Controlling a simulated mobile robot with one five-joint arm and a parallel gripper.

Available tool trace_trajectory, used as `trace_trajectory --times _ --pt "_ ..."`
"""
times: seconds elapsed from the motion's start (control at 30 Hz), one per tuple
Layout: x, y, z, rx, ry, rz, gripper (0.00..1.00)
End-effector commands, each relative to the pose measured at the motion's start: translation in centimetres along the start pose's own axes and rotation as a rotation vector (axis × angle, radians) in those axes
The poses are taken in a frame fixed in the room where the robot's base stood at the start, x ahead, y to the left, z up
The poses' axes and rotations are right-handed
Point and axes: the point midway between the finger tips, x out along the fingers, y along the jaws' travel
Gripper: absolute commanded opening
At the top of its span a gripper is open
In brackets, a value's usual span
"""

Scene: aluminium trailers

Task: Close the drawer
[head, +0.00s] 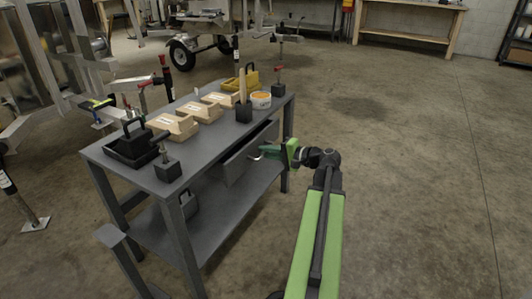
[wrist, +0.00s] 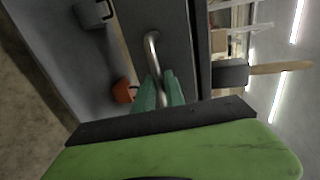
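The drawer (head: 240,158) is under the top of the grey workbench (head: 112,160), on its right long side. Its grey front stands out from the bench, so it is partly open. In the wrist view the drawer front (wrist: 178,42) fills the upper middle and carries a bent metal handle (wrist: 152,46). My gripper (head: 262,153) is at the drawer front in the head view. In the wrist view its green fingers (wrist: 160,84) lie on both sides of the handle bar, close against it. The inside of the drawer is hidden.
A lower shelf (head: 225,212) runs below. The concrete floor (head: 420,170) on the right is clear. Trailers stand at the left and back.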

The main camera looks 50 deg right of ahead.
Motion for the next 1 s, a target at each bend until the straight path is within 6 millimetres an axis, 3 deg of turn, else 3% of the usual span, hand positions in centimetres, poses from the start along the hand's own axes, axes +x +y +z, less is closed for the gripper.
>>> trace_trajectory --times 0.1,1.0 --pt "0.0 0.0 0.01 0.0 0.0 0.0 0.0" --pt "0.08 -0.01 0.07 0.0 -0.002 0.0 0.0"
